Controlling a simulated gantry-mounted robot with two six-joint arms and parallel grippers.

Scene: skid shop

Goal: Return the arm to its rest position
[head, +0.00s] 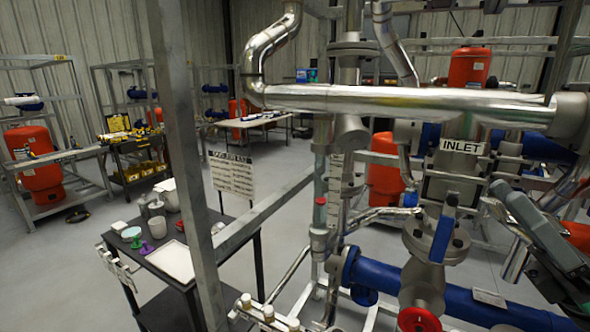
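My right arm comes in from the right edge in the head view. Its gripper (497,197) points up and left, in front of the pipework and just below the INLET sign (462,146). It is seen at a steep angle, and I cannot tell whether the fingers are apart or together. I see nothing clearly held in it. My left gripper is out of view.
A blue valve lever (443,235), a blue pipe (465,303) and a red handwheel (419,320) are close to my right arm. A silver pipe (400,100) crosses above. A dark table (213,214) with containers and a white tray (172,261) stands left, behind a grey post (185,150).

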